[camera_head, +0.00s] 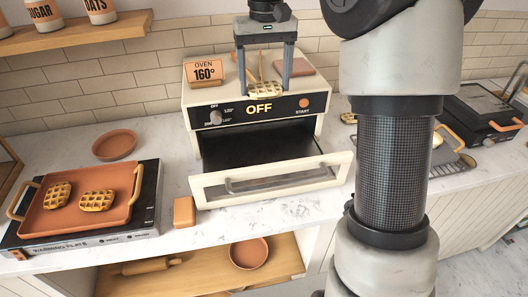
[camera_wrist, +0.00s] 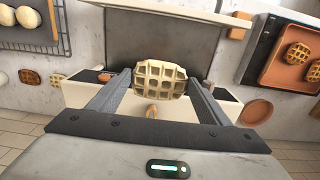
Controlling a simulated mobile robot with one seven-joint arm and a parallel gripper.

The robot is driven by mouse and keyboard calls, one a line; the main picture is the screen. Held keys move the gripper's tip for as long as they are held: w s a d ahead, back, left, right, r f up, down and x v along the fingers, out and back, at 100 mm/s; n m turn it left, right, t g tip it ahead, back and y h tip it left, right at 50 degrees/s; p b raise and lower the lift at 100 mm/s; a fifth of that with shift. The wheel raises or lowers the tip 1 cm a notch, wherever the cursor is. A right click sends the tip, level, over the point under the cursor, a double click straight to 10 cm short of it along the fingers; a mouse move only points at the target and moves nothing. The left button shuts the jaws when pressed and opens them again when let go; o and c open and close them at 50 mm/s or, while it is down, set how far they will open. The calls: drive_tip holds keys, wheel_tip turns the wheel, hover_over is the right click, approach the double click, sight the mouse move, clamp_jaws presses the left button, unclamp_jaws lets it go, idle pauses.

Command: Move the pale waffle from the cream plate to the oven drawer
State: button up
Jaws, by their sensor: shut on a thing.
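The pale waffle (camera_head: 266,90) is gripped between the two fingers of my gripper (camera_head: 265,86), in front of the oven's upper front edge in the head view. In the wrist view the waffle (camera_wrist: 160,80) sits between the fingertips, its grid face toward the camera. The oven drawer (camera_head: 270,181) is pulled open below the oven's control panel, and its dark inside looks empty. The drawer's dark inside (camera_wrist: 175,45) also shows beyond the waffle in the wrist view. I cannot make out the cream plate in either view; my arm blocks part of the head view.
The cream oven (camera_head: 190,113) reads OFF and carries an OVEN 160° sign (camera_head: 207,71). A terracotta tray (camera_head: 75,217) with two browner waffles stands on a warming plate at left. A small terracotta block (camera_head: 184,212) is beside the drawer. A terracotta dish (camera_head: 114,145) lies behind the tray.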

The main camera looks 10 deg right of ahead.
sight(265, 160)
wheel_tip(265, 160, down, 23)
drive_tip(key=shift+r+b, duration=0.2)
drive_tip(key=shift+b, duration=0.95)
drive_tip(key=shift+f, duration=0.15)
drive_tip(key=o, duration=1)
drive_tip(key=shift+o, duration=0.2)
